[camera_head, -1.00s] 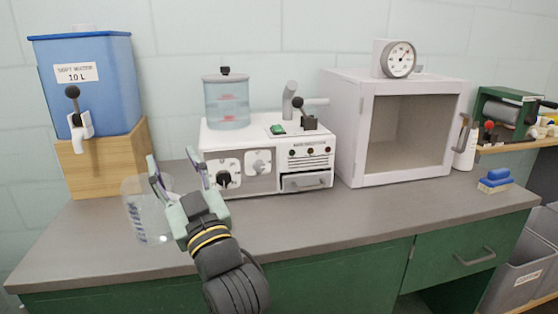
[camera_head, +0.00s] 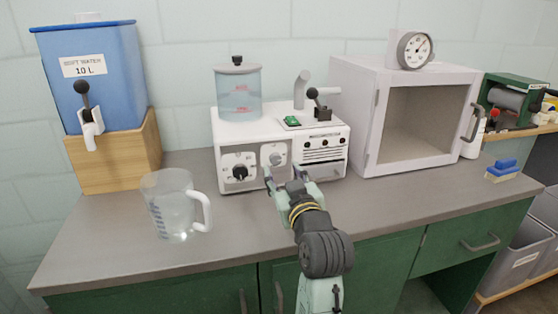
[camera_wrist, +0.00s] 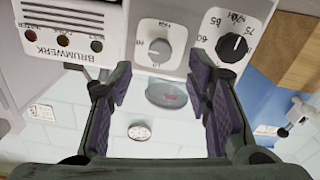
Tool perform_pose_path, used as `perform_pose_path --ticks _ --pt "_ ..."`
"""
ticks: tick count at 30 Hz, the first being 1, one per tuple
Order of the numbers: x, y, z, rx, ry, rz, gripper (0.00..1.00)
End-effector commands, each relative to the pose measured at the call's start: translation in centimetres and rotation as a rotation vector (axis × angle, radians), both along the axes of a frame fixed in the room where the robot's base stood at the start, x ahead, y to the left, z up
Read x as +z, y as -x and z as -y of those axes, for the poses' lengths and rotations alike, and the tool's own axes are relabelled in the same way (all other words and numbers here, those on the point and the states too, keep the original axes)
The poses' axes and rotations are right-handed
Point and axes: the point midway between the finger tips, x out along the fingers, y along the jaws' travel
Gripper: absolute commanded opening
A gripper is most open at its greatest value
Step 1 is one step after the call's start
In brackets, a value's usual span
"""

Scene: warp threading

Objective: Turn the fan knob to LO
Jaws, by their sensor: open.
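The fan knob (camera_head: 276,159) is a small grey knob on a white square plate on the front of the white machine (camera_head: 232,187). In the wrist view the knob (camera_wrist: 160,48) appears upside down with small markings around it; I cannot read clearly which setting it points to. My gripper (camera_head: 283,174) is open and empty in front of the machine, just below the knob in the head view. In the wrist view its two fingers (camera_wrist: 160,80) stand apart on either side of the knob's line, short of it and not touching it.
A black dial knob (camera_head: 240,172) sits left of the fan knob. A clear jug (camera_head: 170,205) stands on the grey counter at the left, by the blue water tank (camera_head: 95,85). The front counter is mostly clear.

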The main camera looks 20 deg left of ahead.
Motion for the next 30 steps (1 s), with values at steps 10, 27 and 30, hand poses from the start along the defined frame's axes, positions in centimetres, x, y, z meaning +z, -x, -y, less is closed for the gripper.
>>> perform_pose_path --ticks 10,27,30 --pt "0.1 -4.2 -2.9 0.0 0.0 0.0 0.45" --pt "0.0 -4.6 -3.1 -0.001 -0.001 0.001 0.32" --pt "0.0 -4.6 -3.1 -0.001 -0.001 0.001 0.25"
